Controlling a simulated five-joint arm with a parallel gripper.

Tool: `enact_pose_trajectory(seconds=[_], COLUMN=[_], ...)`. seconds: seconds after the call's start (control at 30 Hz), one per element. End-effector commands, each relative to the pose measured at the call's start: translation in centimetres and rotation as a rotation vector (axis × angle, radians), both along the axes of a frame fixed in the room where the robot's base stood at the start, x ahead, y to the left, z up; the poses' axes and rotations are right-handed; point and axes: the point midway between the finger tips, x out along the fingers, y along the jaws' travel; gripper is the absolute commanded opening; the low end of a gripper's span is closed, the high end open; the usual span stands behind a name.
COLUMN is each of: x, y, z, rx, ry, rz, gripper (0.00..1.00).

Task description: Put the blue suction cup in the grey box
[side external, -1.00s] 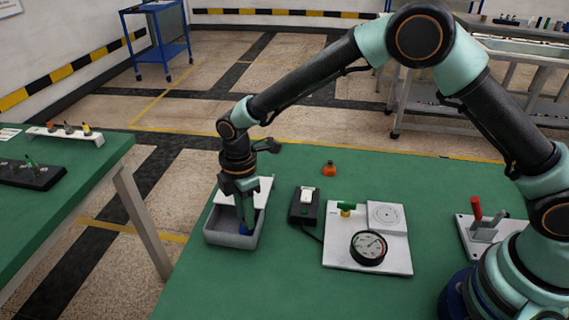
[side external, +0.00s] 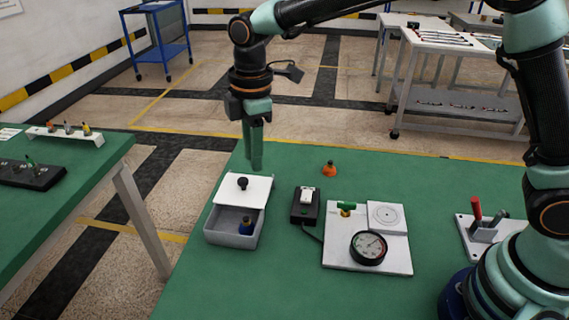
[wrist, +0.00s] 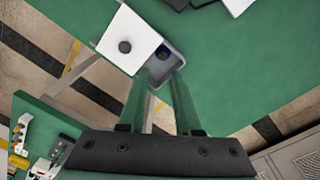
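The blue suction cup (side external: 246,227) stands inside the grey box (side external: 227,239), in its uncovered front part. The cup also shows in the wrist view (wrist: 163,53), inside the box near the fingertips in the picture. A white lid (side external: 229,190) with a black knob covers the back part of the box. My gripper (side external: 257,166) is raised above and behind the box, pointing down and clear of it. In the wrist view, my gripper's two green fingers (wrist: 162,72) are apart with nothing held between them.
An orange suction cup (side external: 329,169) stands on the green table behind a black device with a white switch (side external: 305,204). A white plate with a gauge (side external: 369,247) and green-handled valve lies to the right. A red-handled clamp (side external: 484,229) is farther right.

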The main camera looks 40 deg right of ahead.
Motion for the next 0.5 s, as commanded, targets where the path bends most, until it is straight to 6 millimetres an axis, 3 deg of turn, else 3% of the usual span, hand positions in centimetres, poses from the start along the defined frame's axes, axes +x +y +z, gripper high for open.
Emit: enact_pose_trajectory(seconds=[0.03, 0.2, 0.5], x=[-0.3, -2.2, -7.7], y=[-1.6, -6.7, -14.6], z=[1.5, 5.2, 8.5], rx=[0.014, 0.068, 0.184], ry=[-0.025, -0.098, -0.222], rz=[-0.073, -0.354, -0.839], gripper=[0.33, 0.33, 0.33])
